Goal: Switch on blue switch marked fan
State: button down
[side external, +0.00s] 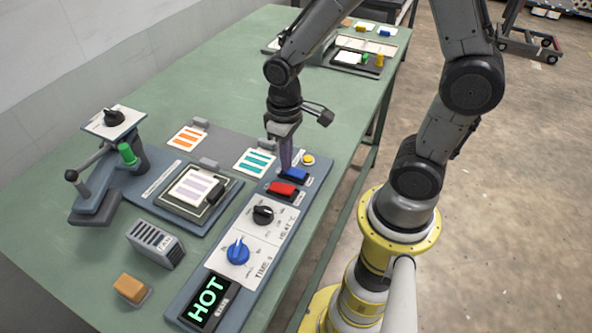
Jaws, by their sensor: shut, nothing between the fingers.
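The blue rocker switch (295,175) sits on the long grey control panel, just beyond a red rocker switch (282,190). A small label beside it is too small to read. My gripper (286,168) points down with its purple fingers shut and empty. The fingertips are at the far left edge of the blue switch and hide a little of it. I cannot tell whether they touch it. A grey vented box marked FAN (155,243) stands left of the panel.
The panel also holds a yellow button (308,160), a black knob (263,215), a blue knob (238,252) and a lit HOT display (207,301). A lever press (110,165) stands at left. The green table (190,85) is clear towards the back left.

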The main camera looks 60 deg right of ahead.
jog(key=shift+r, duration=3.5)
notch_tip(320, 180, up, 8)
jog(key=t, duration=0.3)
send_over(298, 173)
jog(key=s+r+t, duration=0.1)
jog(key=s+t, duration=0.1)
jog(key=s, duration=0.5)
jog(key=shift+r+t, duration=0.3)
